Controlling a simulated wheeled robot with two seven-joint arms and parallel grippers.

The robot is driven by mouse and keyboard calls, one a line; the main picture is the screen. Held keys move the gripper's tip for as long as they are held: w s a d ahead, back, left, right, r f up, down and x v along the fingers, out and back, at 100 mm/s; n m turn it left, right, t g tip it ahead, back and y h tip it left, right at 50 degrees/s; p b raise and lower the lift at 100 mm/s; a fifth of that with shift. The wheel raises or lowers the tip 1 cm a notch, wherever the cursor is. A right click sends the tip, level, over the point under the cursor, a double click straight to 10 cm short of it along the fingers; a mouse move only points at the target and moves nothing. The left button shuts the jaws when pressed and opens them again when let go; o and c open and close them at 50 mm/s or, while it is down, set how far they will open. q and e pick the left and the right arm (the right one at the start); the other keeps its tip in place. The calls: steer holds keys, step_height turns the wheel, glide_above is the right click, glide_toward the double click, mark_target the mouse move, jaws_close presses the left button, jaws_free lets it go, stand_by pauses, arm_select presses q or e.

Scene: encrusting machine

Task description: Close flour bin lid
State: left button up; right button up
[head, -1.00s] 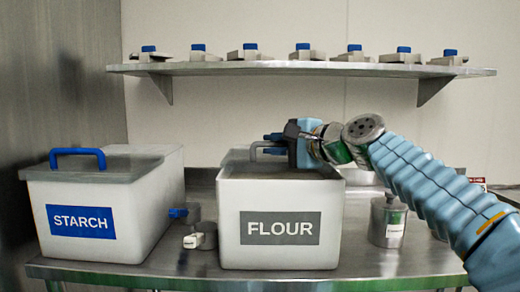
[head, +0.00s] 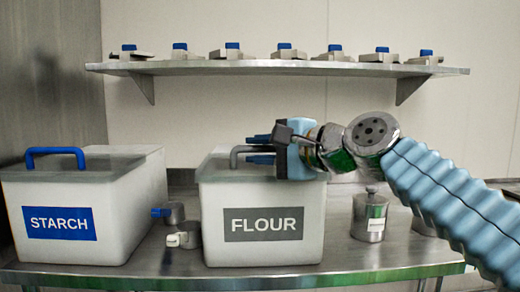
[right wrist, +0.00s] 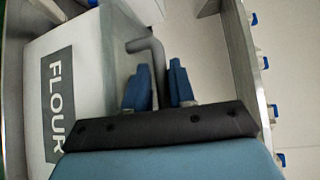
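The white flour bin (head: 215,225) stands on the metal table, with a FLOUR label on its front. It also shows in the right wrist view (right wrist: 85,60). Its greyish lid (head: 222,168) lies over the top; I cannot tell whether it covers the opening fully. The grey bent lid handle (head: 236,154) rises from the lid, and shows in the right wrist view (right wrist: 148,46). My right gripper (head: 260,149) has its blue fingers (right wrist: 158,85) apart, one either side of the handle, seemingly with small gaps. My left gripper is out of view.
A white starch bin (head: 120,235) with a blue handle stands to the left. Small containers (head: 183,235) sit between the bins. A metal canister (head: 369,217) stands right of the flour bin, below my right arm. A wall shelf (head: 270,68) holds several blue-handled items.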

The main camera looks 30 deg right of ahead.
stand_by(0.3)
steer(key=v, duration=1.3)
steer(key=shift+s+b, duration=0.35)
steer(key=shift+b, duration=0.05)
steer(key=shift+d, duration=0.15)
